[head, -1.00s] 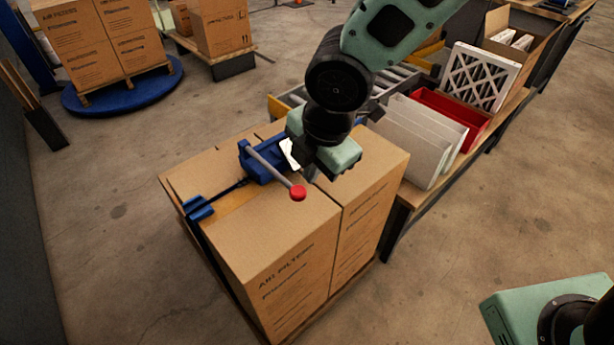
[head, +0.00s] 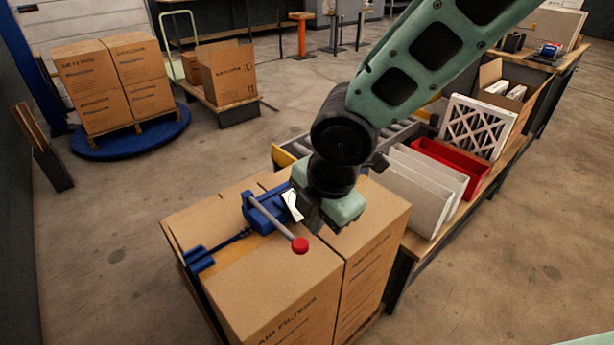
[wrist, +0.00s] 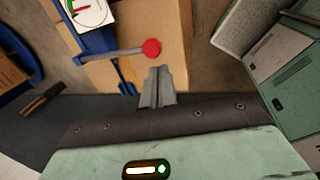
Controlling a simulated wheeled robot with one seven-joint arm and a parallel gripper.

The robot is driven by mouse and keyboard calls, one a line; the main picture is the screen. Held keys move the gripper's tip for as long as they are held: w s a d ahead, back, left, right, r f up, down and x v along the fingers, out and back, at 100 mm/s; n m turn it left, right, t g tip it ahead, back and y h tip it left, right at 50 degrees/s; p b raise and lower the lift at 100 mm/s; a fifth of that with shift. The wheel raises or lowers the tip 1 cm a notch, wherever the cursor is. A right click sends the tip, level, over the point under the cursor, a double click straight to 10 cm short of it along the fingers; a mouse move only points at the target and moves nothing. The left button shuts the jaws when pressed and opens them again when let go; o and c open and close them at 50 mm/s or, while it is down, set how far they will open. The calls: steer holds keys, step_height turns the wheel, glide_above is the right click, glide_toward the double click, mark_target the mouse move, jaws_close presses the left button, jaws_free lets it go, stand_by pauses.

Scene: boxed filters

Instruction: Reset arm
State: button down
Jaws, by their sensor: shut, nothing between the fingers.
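My gripper (wrist: 158,88) shows in the wrist view with its two grey fingers together and nothing between them. In the head view my pale green hand is above the near stack of cartons (head: 275,290), and the fingertips are hard to make out there. A blue strapping tool (head: 262,212) lies on top of the cartons, with a grey lever ending in a red knob (head: 300,245). In the wrist view the red knob (wrist: 152,48) appears just beyond my fingertips, and a white dial (wrist: 90,10) is at the top left. I cannot tell the height gap.
A bench to the right holds white filter panels (head: 420,190), a red bin (head: 452,168) and a lattice-faced filter (head: 475,128). A roller conveyor (head: 395,138) is behind my arm. Stacked cartons (head: 115,80) stand on a blue turntable (head: 130,140).

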steer(key=s+d+r+m, duration=0.2)
steer(key=s+d+m, duration=0.1)
steer(key=s+m, duration=0.2)
steer(key=s+d+r+m+g+p, duration=0.1)
steer(key=s+d+r+m, duration=0.2)
steer(key=s+m, duration=0.2)
steer(key=s+d+r+m+g+h+p, duration=0.1)
steer(key=s+d+r+m, duration=0.1)
steer(key=s+m, duration=0.3)
steer(key=shift+s+d+r+m, duration=0.3)
steer(key=shift+d+m, duration=0.25)
steer(key=shift+m, duration=0.65)
